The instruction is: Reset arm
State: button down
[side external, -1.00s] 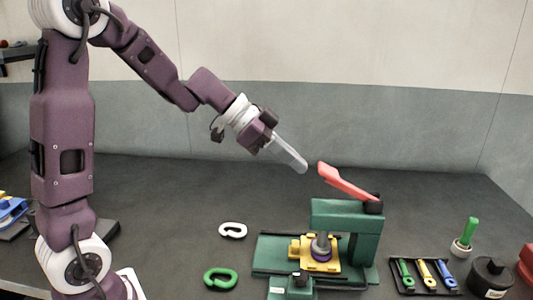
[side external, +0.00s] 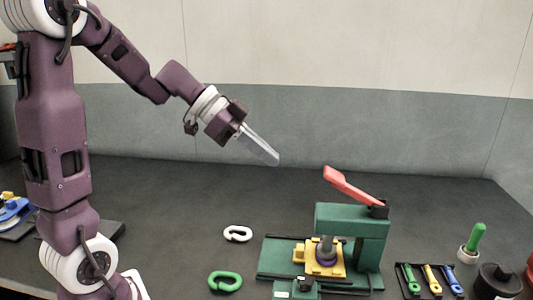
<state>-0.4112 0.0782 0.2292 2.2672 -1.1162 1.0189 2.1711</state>
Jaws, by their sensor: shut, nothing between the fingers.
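My gripper (side external: 274,158) is in the air in the middle of the side view, left of and above the green press (side external: 365,224). Its long grey fingers are shut together with nothing between them, pointing down and to the right. It touches nothing. The press has a raised red lever (side external: 350,187). A yellow block (side external: 330,267) with a purple and grey round piece (side external: 326,250) sits on the press's green base.
A white link (side external: 237,234) and a green link (side external: 225,281) lie left of the press. The table behind is clear.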

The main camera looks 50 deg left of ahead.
jog(key=shift+d, duration=0.1)
dwell(0.3)
jog(key=s+d+n+g+y, duration=0.35)
jog(key=s+d, duration=0.55)
jog(key=s, duration=0.6)
jog(key=s+a+f+n+t+y, duration=0.2)
jog(key=s+n+y, duration=0.1)
jog(key=s+n, duration=0.2)
jog(key=shift+s+a+n, duration=0.35)
jog(key=shift+s+a, duration=0.05)
jog(key=shift+s, duration=0.45)
jog(key=shift+y, duration=0.25)
